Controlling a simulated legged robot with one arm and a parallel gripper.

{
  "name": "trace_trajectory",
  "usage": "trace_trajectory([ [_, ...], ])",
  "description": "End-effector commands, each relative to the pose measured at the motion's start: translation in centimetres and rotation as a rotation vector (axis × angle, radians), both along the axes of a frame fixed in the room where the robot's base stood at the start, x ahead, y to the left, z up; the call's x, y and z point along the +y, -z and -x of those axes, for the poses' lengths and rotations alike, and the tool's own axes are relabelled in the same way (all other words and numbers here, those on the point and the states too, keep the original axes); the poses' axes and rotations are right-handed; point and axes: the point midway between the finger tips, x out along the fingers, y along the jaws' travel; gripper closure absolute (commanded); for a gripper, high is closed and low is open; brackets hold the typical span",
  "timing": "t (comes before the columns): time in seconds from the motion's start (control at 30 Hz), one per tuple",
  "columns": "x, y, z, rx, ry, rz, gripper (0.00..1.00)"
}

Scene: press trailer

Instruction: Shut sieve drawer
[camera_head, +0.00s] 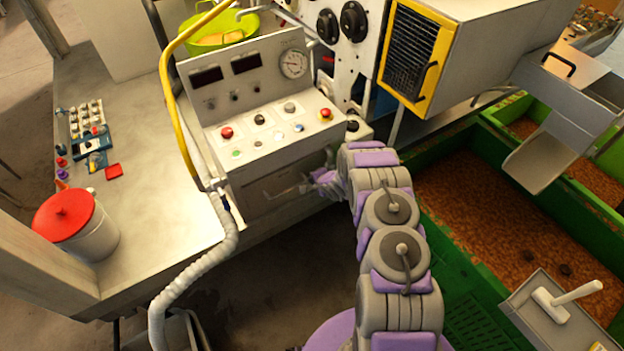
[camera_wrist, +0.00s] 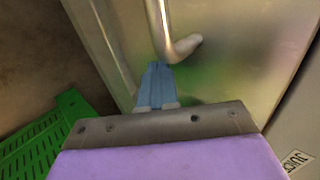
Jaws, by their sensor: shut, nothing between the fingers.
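A pale metal drawer front (camera_head: 262,207) with a bar handle (camera_head: 284,191) sits below the control panel; I take it to be the sieve drawer. How far it stands out is hard to tell. My gripper (camera_head: 318,182) is at the right part of this front, partly hidden by my arm. In the wrist view, the metal front (camera_wrist: 235,70) fills the middle and the bent handle (camera_wrist: 162,25) comes down from the top. My gripper's blue fingers (camera_wrist: 157,70) are shut and empty, close to the handle's lower bend. Whether they touch it is unclear.
The control panel (camera_head: 275,125) with buttons is above the front. A ribbed hose (camera_head: 195,268) hangs at its left. A red-lidded pot (camera_head: 75,222) stands on the left worktop. A green bin (camera_head: 470,215) of brown pulp is at right. Floor shows left of my arm.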

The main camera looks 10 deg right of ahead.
Motion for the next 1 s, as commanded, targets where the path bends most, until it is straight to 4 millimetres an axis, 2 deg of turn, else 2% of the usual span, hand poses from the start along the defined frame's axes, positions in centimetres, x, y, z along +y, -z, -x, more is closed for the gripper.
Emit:
trace_trajectory([
  [0.1, -0.4, 0.0, 2.1, 0.009, 0.002, 0.001, 1.00],
  [0.53, -1.7, -4.3, 6.8, 0.013, 0.001, 0.003, 1.00],
  [0.7, -2.2, -5.7, 8.1, 0.010, 0.000, 0.003, 1.00],
  [1.0, -2.5, -6.6, 9.1, 0.012, -0.002, 0.003, 1.00],
])
